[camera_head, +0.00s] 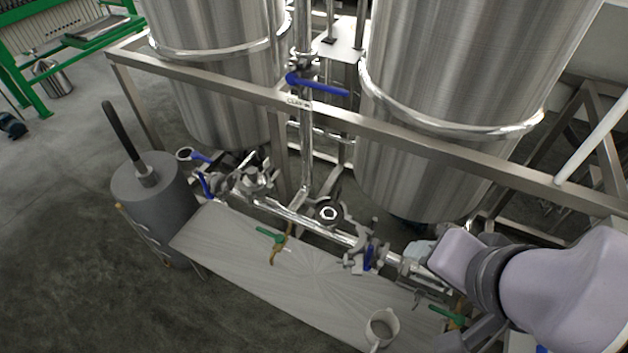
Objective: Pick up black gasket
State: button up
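I cannot pick out a loose black gasket for certain. A dark ring with a bright metal centre (328,212) shows beside the pipework between the two tanks, but it is too small to tell whether it is a gasket or a fitting. Another small dark ring (184,154) sits at the left end of the pipework, also unclear. My arm fills the lower right corner with pale lilac links and a dark joint. It hides part of the pipework and the right end of the board. The fingertips of my gripper do not show.
Two large steel tanks (215,75) (450,110) stand behind a metal frame rail (225,88). Pipes with blue-handled valves (318,86) run below. A grey cylinder (150,190) stands left.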

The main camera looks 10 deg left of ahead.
aim_at(339, 209)
jog(key=j+u, duration=0.1)
jog(key=u, duration=0.2)
jog(key=j+u, duration=0.25)
jog(key=i+j+z, duration=0.45)
jog(key=i+j, duration=0.45)
jog(key=j, duration=0.15)
